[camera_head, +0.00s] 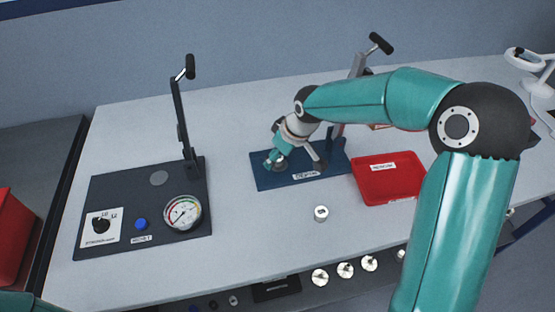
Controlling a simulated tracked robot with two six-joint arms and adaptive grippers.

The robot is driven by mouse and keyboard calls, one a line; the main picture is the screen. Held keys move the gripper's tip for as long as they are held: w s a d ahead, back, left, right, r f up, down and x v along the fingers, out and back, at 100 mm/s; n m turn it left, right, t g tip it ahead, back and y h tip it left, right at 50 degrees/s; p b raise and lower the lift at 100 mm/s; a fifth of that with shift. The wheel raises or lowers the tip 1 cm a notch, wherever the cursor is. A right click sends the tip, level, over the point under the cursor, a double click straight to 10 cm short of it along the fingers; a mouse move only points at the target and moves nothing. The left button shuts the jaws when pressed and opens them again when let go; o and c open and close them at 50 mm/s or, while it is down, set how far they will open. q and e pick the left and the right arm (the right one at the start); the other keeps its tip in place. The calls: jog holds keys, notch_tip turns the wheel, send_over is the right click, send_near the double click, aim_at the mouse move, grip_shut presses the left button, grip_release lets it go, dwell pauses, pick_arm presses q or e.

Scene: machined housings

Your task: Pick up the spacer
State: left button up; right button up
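I cannot make out for certain which part is the spacer. A small pale cylindrical part with a dark top (321,213) stands alone on the table, in front of a blue fixture plate (327,172). My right gripper (294,163) is over the left half of that plate, behind and left of the small part. It points down, and a small grey and teal shape shows at its fingers. Whether it holds anything is unclear. My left gripper is out of view.
A red tray (370,188) lies right of the blue plate. A dark panel (115,195) with a gauge (182,214) and an upright lever (181,115) stands left. The table between panel and blue plate is clear.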

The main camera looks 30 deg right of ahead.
grip_shut()
jog(key=shift+r, duration=0.1)
